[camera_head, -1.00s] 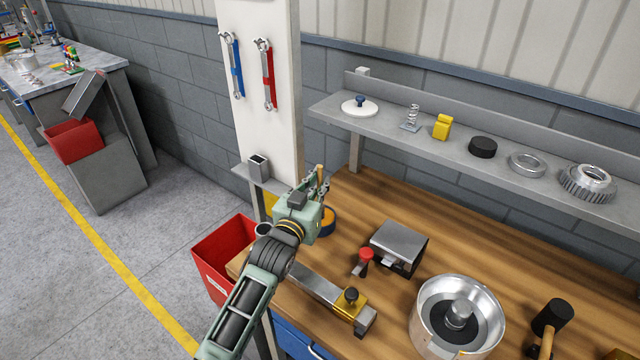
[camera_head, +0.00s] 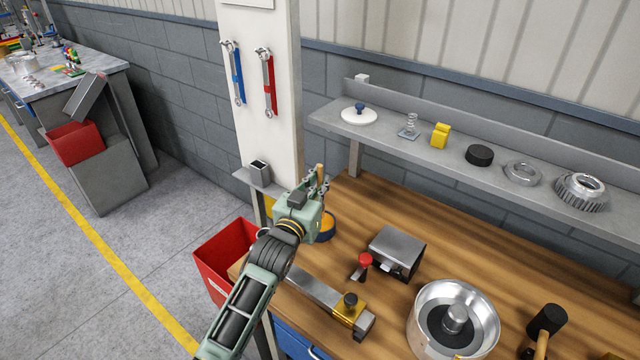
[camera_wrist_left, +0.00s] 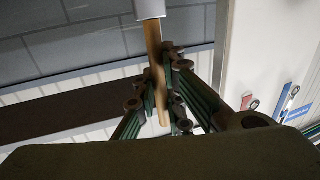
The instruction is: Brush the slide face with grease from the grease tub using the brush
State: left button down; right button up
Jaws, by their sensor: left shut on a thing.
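My left gripper (camera_head: 320,187) is shut on the brush, whose wooden handle (camera_head: 320,171) sticks up from the fingers. In the left wrist view the fingers (camera_wrist_left: 162,95) close around the brush handle (camera_wrist_left: 154,50), and a pale metal collar (camera_wrist_left: 150,8) shows at its end; the bristles are out of view. The grease tub (camera_head: 328,228), blue with orange contents, stands on the bench just behind and beside the gripper, partly hidden by it. A flat steel bar (camera_head: 312,287) with a yellow clamp (camera_head: 349,309) lies along the bench front; I cannot tell whether it bears the slide face. My right gripper is not in view.
A steel block (camera_head: 398,246), a red knob (camera_head: 365,260), a round metal pan (camera_head: 489,318) and a mallet (camera_head: 547,320) stand on the bench (camera_head: 455,247). A shelf (camera_head: 395,133) with several parts runs above. A red bin (camera_head: 222,258) stands at left.

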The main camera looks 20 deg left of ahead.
aim_at(319, 170)
pick_arm(q)
jog(key=shift+r+p, duration=1.95)
jog(key=shift+r, duration=0.45)
jog(key=shift+s+f, duration=0.1)
jog(key=shift+f, duration=0.05)
